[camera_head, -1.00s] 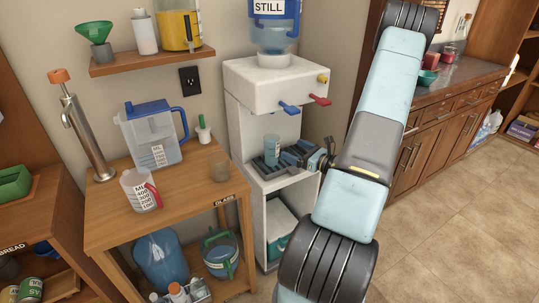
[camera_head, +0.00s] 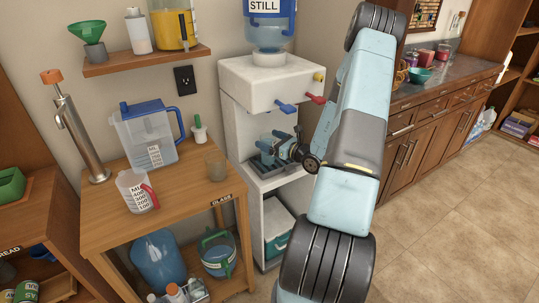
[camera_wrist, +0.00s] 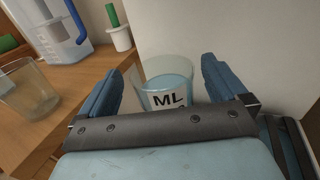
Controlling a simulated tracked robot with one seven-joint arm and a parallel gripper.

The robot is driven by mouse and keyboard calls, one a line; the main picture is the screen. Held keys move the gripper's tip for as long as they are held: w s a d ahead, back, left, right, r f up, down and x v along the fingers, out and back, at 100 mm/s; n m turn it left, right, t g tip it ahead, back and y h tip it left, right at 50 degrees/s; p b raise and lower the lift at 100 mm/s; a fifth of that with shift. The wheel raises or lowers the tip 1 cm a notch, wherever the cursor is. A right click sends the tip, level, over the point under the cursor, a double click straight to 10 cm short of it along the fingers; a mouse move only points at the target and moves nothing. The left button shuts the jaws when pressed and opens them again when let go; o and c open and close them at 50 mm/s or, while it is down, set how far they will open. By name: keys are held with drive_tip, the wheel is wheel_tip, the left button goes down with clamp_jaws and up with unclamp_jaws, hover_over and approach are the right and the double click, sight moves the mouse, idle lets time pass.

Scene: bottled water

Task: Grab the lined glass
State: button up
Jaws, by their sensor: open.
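The lined glass (camera_wrist: 168,68) is clear, with a white label reading "ML" and bluish water inside. It stands upright at the water dispenser (camera_head: 262,82), on the drip tray (camera_head: 259,164) under the taps. My gripper (camera_wrist: 162,82) is open, with one blue finger on each side of the glass in the wrist view. I cannot tell whether either finger touches it. In the head view my gripper (camera_head: 275,148) is at the dispenser's opening and hides much of the glass.
A plain glass (camera_head: 216,167) stands near the right edge of the wooden table (camera_head: 180,190), left of the dispenser. A measuring cup (camera_head: 134,190), a blue-lidded pitcher (camera_head: 147,138) and a white holder (camera_head: 199,134) with a green handle are also there. Blue and red taps (camera_head: 287,106) jut out above my gripper.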

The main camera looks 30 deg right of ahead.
sight(262, 136)
drive_tip(key=x, duration=0.3)
drive_tip(key=shift+w+d, duration=0.1)
drive_tip(key=shift+w, duration=0.05)
drive_tip(key=shift+c, duration=0.3)
clamp_jaws()
idle(0.5)
